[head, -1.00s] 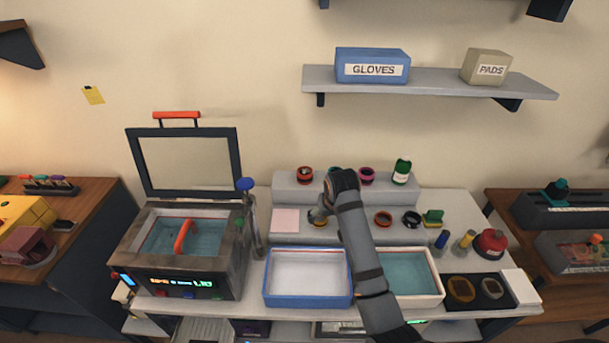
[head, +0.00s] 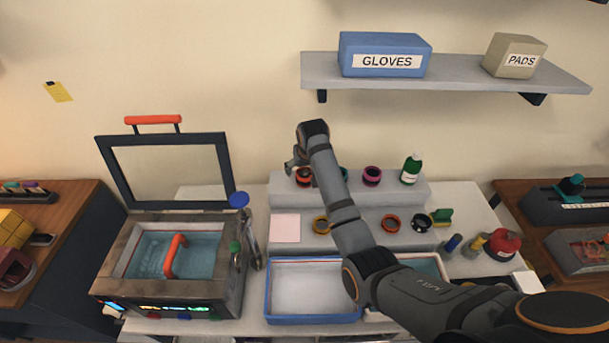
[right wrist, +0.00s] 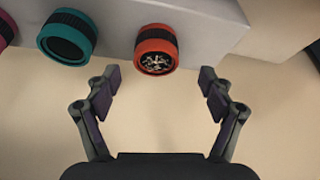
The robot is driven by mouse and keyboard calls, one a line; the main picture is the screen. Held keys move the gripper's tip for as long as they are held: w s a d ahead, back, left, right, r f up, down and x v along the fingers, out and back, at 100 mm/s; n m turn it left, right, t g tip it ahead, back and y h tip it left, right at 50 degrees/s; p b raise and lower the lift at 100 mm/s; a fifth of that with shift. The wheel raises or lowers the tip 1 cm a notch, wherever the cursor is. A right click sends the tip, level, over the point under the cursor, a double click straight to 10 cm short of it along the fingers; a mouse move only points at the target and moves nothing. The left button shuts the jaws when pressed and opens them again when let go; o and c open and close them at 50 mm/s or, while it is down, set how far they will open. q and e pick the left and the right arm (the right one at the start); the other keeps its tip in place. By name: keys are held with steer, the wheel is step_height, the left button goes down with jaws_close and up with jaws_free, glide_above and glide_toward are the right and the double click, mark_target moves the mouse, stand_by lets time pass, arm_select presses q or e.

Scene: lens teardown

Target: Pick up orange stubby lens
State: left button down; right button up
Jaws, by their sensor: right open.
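A short orange lens with a black band (head: 304,180) stands at the left end of the raised grey step, partly covered by my right gripper in the head view. In the right wrist view the orange lens (right wrist: 155,45) lies just beyond the fingertips, roughly centred between them. My right gripper (right wrist: 160,82) is open and empty, with no finger touching the lens. In the head view my right gripper (head: 294,165) is at the upper left of the lens. My left gripper is out of view.
A teal lens (right wrist: 67,35) sits beside the orange one, then a magenta lens (head: 372,176) and a green bottle (head: 411,169). Yellow (head: 321,226) and orange-red (head: 390,224) rings stand on the lower step. A blue-rimmed tray (head: 312,320) lies in front.

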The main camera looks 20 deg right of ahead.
mark_target(305, 173)
steer(key=shift+w+d+f, duration=0.1)
steer(key=shift+w+f, duration=0.45)
steer(key=shift+w, duration=0.05)
steer(key=shift+w+d+f+p, duration=0.15)
steer(key=shift+d+f+p, duration=0.05)
steer(key=shift+f+p, duration=0.65)
steer(key=x, duration=0.3)
steer(key=shift+f, duration=0.1)
steer(key=c, duration=0.8)
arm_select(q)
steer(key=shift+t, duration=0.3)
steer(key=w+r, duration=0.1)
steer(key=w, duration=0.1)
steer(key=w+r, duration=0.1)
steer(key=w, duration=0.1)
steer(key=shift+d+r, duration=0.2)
arm_select(e)
steer(key=c, duration=0.6)
